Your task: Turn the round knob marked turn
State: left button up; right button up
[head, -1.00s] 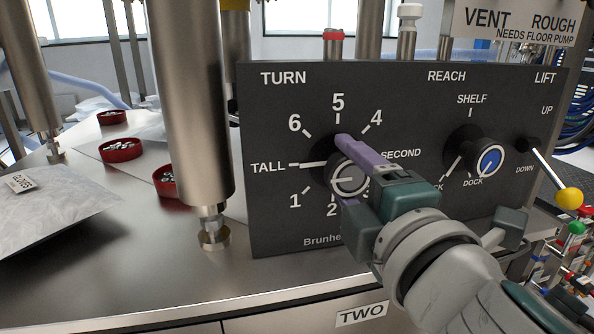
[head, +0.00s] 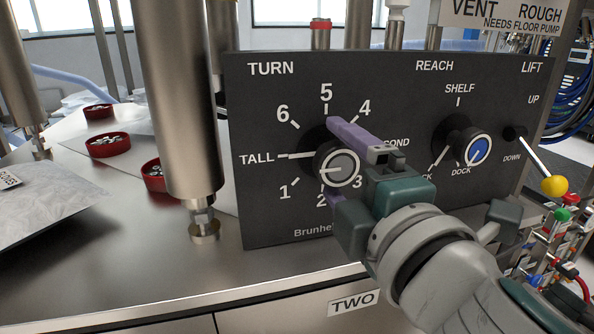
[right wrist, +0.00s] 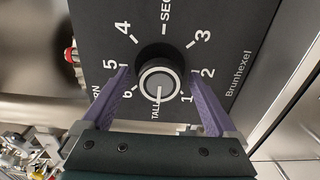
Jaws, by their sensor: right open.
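The round knob (head: 338,168) under the word TURN sits on a dark panel (head: 262,205). It has a black skirt and a grey face, and its white line points to TALL. It also shows in the right wrist view (right wrist: 160,80), with its line toward TALL. My right gripper (head: 334,160) is open, with one purple finger above the knob and one below it. In the right wrist view the fingers (right wrist: 157,77) stand apart on both sides of the knob, with gaps between. The gripper hides part of SECOND. My left gripper is out of view.
On the same panel to the right are the blue-faced REACH knob (head: 466,149) and the LIFT lever with a yellow ball (head: 554,186). A steel column (head: 180,100) stands close to the panel's left edge. Red dishes (head: 108,145) and a bag (head: 50,205) lie on the left.

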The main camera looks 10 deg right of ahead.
jog(key=s, duration=0.9)
jog(key=shift+d+b, duration=0.15)
jog(key=shift+b, duration=0.15)
jog(key=shift+d, duration=0.1)
dwell(2.0)
